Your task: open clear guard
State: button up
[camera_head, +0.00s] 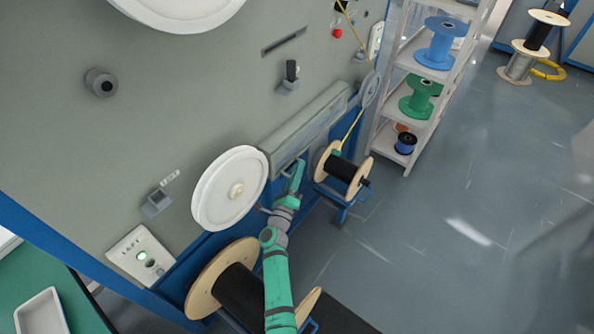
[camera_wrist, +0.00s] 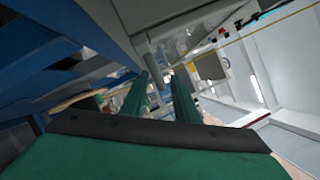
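A long, pale grey-green box-like cover (camera_head: 308,127) runs along the lower front of the machine in the head view. It seems to be the clear guard, though I cannot see through it clearly. It looks closed. My gripper (camera_head: 299,168) is just below its lower edge, near its middle. In the wrist view my gripper (camera_wrist: 164,78) has its two green fingers apart with a gap between them. A grey rod-like part (camera_wrist: 154,76), possibly a handle, shows close to the fingertips. I cannot tell whether the fingers touch it.
A white wheel (camera_head: 230,188) stands left of my arm. A wooden spool with black cable (camera_head: 345,170) sits on a blue stand to the right, with a yellow cable (camera_head: 352,130) above it. Another large spool (camera_head: 222,280) is at lower left.

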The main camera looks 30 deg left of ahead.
jog(key=shift+w, duration=0.2)
grip_shut()
